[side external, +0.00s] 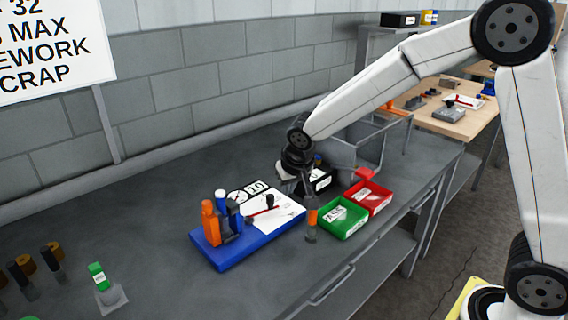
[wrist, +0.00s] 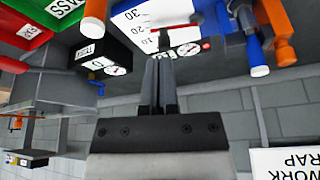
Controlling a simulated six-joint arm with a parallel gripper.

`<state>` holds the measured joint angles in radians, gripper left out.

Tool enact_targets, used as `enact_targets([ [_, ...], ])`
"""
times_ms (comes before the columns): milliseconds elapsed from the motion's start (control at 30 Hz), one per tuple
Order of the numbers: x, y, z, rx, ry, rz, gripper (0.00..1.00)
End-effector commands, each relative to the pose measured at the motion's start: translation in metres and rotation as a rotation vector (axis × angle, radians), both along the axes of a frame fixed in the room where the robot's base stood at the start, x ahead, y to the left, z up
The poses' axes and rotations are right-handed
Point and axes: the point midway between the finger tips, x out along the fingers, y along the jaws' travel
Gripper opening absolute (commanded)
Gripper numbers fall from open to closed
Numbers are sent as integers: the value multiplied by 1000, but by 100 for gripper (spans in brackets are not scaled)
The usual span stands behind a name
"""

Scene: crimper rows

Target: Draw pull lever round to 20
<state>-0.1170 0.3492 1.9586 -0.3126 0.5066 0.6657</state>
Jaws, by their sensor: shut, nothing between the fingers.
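The pull lever (side external: 269,203) has a black knob and a red arm, over a white scale plate (side external: 285,217) on a blue base (side external: 222,258). In the wrist view the red lever arm (wrist: 175,27) lies across the white plate (wrist: 165,12), which bears 10, 20 and 30. Its exact reading is unclear. My gripper (wrist: 159,58) is shut and empty, its fingertips just short of the plate's edge in that view. In the side view it is right of and above the lever, apart from it; its fingertips are hard to make out there.
Orange (side external: 209,222) and blue handles stand at the base's left. A green bin (side external: 342,219) and a red bin (side external: 370,197) stand right. A dark box (wrist: 100,55) with a dial is close to my gripper.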

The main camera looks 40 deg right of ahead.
Motion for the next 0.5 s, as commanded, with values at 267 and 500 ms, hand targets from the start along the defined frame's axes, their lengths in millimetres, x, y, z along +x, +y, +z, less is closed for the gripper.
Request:
enact_targets([
  [267, 2, 0, -4, 0, 0, 0, 0],
  [500, 8, -2, -21, 0, 2, 0, 0],
])
